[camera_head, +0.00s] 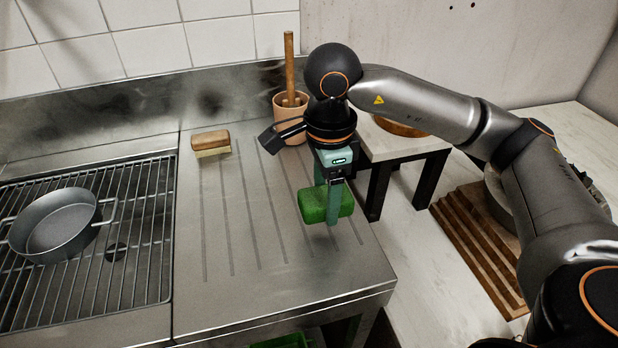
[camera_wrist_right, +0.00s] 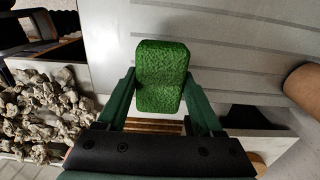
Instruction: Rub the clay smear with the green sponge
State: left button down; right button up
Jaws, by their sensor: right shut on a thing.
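The green sponge (camera_head: 318,204) is held by my right gripper (camera_head: 333,205) over the right front part of the grooved steel drainboard (camera_head: 225,262). My right gripper is shut on the sponge, one finger on each side. In the right wrist view the sponge (camera_wrist_right: 161,76) sits between the two green fingers (camera_wrist_right: 160,100). I cannot tell for sure whether the sponge touches the steel. I see no clear clay smear on the drainboard; it may be hidden or too faint. My left gripper is not in view.
A wooden brush (camera_head: 211,142) lies at the drainboard's back left. A clay-coloured pot (camera_head: 284,104) with a wooden handle stands at the back. A metal pan (camera_head: 54,228) sits on the wire rack (camera_head: 140,215) at left. A slatted wooden board (camera_head: 468,235) lies at right.

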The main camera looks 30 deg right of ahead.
jog(key=shift+r+p, duration=0.65)
jog(key=shift+r, duration=0.65)
